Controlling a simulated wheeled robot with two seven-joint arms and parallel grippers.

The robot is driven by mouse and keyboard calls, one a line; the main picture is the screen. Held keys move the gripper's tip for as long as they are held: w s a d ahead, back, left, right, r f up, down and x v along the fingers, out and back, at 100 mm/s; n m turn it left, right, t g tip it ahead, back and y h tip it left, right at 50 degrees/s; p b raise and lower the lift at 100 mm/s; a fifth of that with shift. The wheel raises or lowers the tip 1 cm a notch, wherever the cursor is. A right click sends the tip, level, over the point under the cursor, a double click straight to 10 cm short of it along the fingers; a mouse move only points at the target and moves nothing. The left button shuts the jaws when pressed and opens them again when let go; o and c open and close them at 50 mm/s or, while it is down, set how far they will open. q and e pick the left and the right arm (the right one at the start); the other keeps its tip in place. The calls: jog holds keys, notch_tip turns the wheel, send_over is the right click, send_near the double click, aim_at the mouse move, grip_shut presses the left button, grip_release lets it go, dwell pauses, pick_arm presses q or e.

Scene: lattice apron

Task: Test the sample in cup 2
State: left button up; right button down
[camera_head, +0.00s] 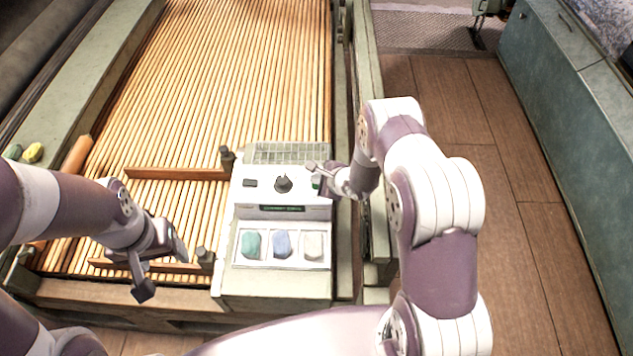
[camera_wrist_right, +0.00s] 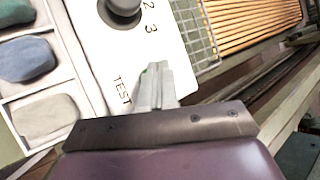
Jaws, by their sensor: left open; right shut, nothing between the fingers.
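A light test console (camera_head: 283,230) stands at the front end of the slatted bed. Its tray holds a green lump (camera_head: 251,245), a blue lump (camera_head: 282,244) and a whitish lump (camera_head: 313,246) in separate compartments. A dark round knob (camera_head: 283,184) sits on the panel; the wrist view shows it (camera_wrist_right: 124,5) beside the numerals 2 and 3. Its pointer setting is unclear. My right gripper (camera_head: 317,170) is shut and empty over the panel's right side. Its fingertips (camera_wrist_right: 154,78) are beside the TEST label, largely hiding something green (camera_wrist_right: 145,72). My left gripper (camera_head: 160,268) is open and empty, left of the console.
A dark display strip (camera_head: 282,208) lies below the knob. A wire grid (camera_head: 289,153) lies behind the panel. Wooden bars (camera_head: 177,174) cross the slatted bed (camera_head: 225,75) to the left. Yellow and green lumps (camera_head: 33,152) lie at far left. A teal cabinet (camera_head: 570,130) stands right, beyond open floor.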

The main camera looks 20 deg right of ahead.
dwell(0.4)
jog(key=shift+r+p, duration=0.85)
notch_tip(320, 180, up, 5)
jog(key=p, duration=0.4)
jog(key=shift+p, duration=0.3)
dwell(0.3)
